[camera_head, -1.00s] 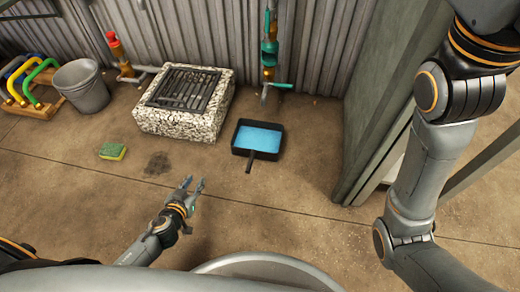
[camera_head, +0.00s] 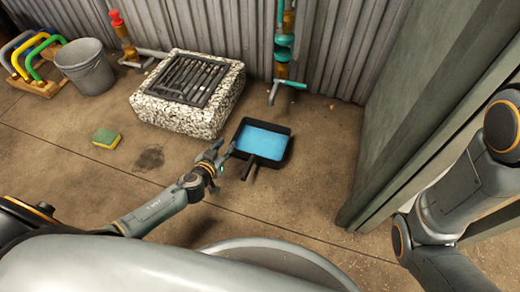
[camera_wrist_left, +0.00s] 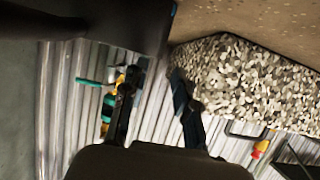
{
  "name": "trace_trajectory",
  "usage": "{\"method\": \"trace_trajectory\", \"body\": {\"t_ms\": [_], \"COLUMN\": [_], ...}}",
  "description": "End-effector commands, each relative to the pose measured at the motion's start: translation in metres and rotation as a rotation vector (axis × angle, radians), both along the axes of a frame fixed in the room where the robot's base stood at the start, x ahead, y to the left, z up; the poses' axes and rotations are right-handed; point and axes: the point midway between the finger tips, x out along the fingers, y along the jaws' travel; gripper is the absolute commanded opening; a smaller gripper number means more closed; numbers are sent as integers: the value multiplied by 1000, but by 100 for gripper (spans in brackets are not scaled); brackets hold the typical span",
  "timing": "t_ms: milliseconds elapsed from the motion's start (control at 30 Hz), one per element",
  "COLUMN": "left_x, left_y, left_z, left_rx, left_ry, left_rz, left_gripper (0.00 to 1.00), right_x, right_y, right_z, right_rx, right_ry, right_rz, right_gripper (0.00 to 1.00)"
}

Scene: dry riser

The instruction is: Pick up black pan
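The black pan (camera_head: 262,142) lies on the floor in front of the teal standpipe, with a flat blue surface inside it and its short handle (camera_head: 248,168) pointing toward me. My left gripper (camera_head: 223,152) is just left of the pan and its handle, fingers spread and empty. In the left wrist view the two fingers (camera_wrist_left: 154,82) stand apart with nothing between them. A large dark shape at the top left there looks like the pan (camera_wrist_left: 120,25), partly cut off. My right gripper is out of view; only the right arm's links show.
A speckled stone block with a metal grate (camera_head: 180,118) stands left of and behind the pan. A sponge (camera_head: 105,138), a grey bucket (camera_head: 86,68) and a rack of coloured handles (camera_head: 35,72) are further left. A grey-green wall panel (camera_head: 400,120) stands at right.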

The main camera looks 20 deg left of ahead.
Motion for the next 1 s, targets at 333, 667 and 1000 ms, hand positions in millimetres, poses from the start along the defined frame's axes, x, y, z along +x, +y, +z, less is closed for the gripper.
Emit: {"method": "trace_trajectory", "body": {"t_ms": [333,667,1000], "left_x": [28,58,58], "left_y": [-1,-3,-3], "left_z": [-15,-26,-25], "left_rx": [4,1,0], "left_ry": [-3,0,0], "left_rz": [0,1,1], "left_gripper": [29,29,5], "right_x": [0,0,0], "right_y": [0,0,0], "right_z": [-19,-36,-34], "right_rx": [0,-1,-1], "right_ry": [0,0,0], "right_rz": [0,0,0], "right_gripper": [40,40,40]}}
